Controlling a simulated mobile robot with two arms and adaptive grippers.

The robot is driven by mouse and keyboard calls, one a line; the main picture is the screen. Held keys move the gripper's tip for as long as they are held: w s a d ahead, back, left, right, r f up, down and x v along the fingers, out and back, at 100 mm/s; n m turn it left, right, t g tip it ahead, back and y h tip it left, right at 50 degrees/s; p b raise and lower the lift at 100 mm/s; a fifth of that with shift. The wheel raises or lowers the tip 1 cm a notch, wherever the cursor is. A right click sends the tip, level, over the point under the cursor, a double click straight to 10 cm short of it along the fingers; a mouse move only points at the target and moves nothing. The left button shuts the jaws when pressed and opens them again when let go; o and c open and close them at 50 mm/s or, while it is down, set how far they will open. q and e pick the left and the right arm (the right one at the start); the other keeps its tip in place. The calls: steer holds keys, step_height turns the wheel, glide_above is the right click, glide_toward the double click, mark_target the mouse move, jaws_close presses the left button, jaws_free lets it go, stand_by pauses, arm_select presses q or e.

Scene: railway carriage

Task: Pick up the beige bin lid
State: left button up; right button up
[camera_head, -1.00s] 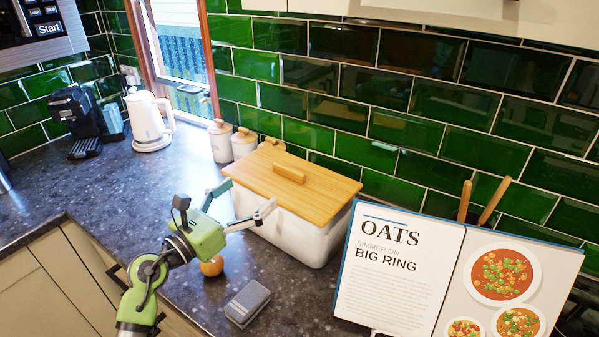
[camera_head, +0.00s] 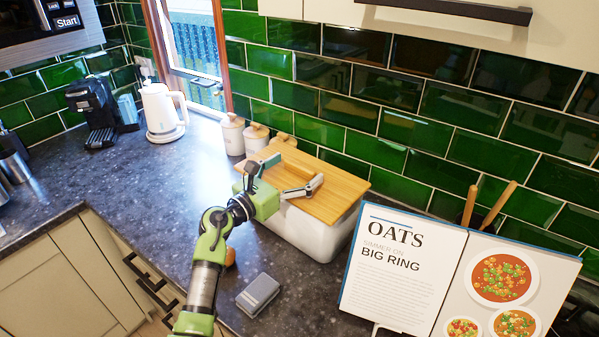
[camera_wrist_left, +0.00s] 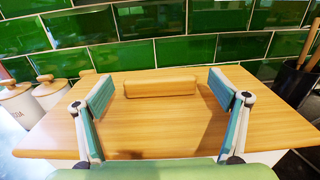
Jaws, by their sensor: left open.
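The beige wooden bin lid (camera_head: 342,194) lies flat on a white rectangular bin (camera_head: 318,238) against the tiled wall. In the left wrist view the lid (camera_wrist_left: 155,130) fills the middle, with its bar handle (camera_wrist_left: 160,88) near the far side. My left gripper (camera_head: 294,170) is open and empty above the lid. In the left wrist view its two fingers (camera_wrist_left: 161,92) stand apart, one to each side of the handle in the picture. In the head view the gripper largely hides the handle. My right gripper is not in view.
White canisters (camera_head: 233,134) stand behind the bin's left side. An open cookbook (camera_head: 390,265) stands right of the bin, with a utensil holder (camera_head: 472,213) behind it. A grey box (camera_head: 258,294) lies in front. A kettle (camera_head: 160,112) and coffee machine (camera_head: 93,112) stand farther left.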

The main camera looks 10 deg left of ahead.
arm_select(q)
steer(key=shift+x, duration=1)
steer(key=shift+a+f, duration=0.1)
steer(key=shift+s, duration=0.1)
steer(key=c, duration=1.6)
